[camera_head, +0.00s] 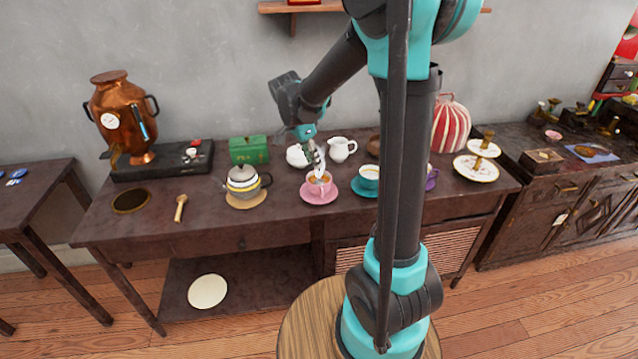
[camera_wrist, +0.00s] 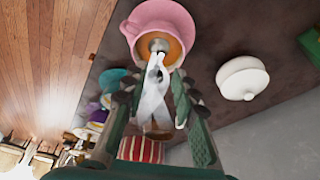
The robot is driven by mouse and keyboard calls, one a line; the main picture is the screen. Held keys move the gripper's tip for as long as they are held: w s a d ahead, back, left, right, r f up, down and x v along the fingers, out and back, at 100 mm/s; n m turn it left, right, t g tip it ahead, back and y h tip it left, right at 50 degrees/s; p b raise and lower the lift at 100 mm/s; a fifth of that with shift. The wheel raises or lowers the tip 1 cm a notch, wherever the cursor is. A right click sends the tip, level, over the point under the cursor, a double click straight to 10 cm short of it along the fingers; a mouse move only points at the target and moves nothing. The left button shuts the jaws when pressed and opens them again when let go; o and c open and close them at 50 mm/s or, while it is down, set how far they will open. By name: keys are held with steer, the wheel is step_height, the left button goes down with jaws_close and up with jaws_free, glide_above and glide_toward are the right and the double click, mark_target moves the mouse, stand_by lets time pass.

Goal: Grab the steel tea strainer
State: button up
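A pink cup (camera_head: 320,183) with brown tea stands on a pink saucer (camera_head: 312,196) near the middle of the table. It also shows at the top of the wrist view (camera_wrist: 158,25). A pale silvery utensil (camera_wrist: 152,105), which looks like the steel tea strainer, reaches from the tea up between my fingers; its round end (camera_wrist: 158,46) is in the cup. My gripper (camera_head: 316,160) is just above the cup. In the wrist view its fingertips (camera_wrist: 157,82) are apart on either side of the utensil, seemingly with small gaps. Firm contact is not visible.
A teal cup (camera_head: 369,177) is close right of the pink one, and a teapot (camera_head: 243,182) stands left. A white lidded pot (camera_head: 298,156) and a white jug (camera_head: 341,149) are behind. A copper samovar (camera_head: 122,115) is far left. The table's front left is mostly clear.

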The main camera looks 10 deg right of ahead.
mark_target(319, 170)
steer(key=shift+d+x, duration=0.15)
steer(key=shift+x, duration=1.35)
steer(key=shift+d+x, duration=0.15)
steer(key=shift+x, duration=1.35)
steer(key=shift+s, duration=0.1)
steer(key=shift+r, duration=0.1)
jaws_close()
